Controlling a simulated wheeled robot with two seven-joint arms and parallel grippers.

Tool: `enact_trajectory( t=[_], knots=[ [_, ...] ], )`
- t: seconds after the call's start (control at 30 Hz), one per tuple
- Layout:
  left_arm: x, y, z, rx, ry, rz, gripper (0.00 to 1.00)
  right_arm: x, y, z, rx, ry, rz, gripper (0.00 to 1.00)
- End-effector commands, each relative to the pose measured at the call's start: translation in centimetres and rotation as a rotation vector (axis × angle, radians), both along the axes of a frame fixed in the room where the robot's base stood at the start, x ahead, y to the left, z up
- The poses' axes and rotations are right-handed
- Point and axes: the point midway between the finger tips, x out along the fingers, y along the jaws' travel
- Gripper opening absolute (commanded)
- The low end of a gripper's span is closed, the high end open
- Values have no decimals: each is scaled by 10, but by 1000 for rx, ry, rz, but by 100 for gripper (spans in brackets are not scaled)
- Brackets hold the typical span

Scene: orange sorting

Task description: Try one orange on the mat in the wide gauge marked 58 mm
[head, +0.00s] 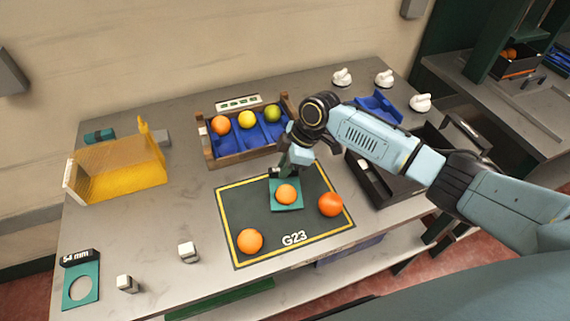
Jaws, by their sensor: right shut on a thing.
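My right gripper (291,160) is shut on the dark top end of a teal plate gauge (277,206) over the black mat (235,200) marked G23. An orange (286,194) shows in the middle of this gauge, with teal around it; I cannot tell how far it passes through the hole. The held gauge's marking is not readable. A second orange (250,241) lies at the mat's front left, and a redder one (331,204) lies on its right side. My left gripper is not in view.
A wooden crate (240,157) with blue compartments holds an orange, a yellow and a green fruit behind the mat. A yellow translucent bin (120,172) stands left. A dark tray (378,185) lies right. Small white blocks (188,252) stand at the front.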

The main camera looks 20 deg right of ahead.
Motion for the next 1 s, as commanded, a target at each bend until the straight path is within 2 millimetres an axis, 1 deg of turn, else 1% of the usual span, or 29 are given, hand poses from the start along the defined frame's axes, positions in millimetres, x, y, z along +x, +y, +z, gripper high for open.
enact_trajectory(
  t=[0.6, 1.0],
  knots=[
    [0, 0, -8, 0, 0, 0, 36, 0, 0, -13, 0, 0, 0, 0],
    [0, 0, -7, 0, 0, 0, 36, 0, 0, -12, 0, 0, 0, 0]
  ],
)
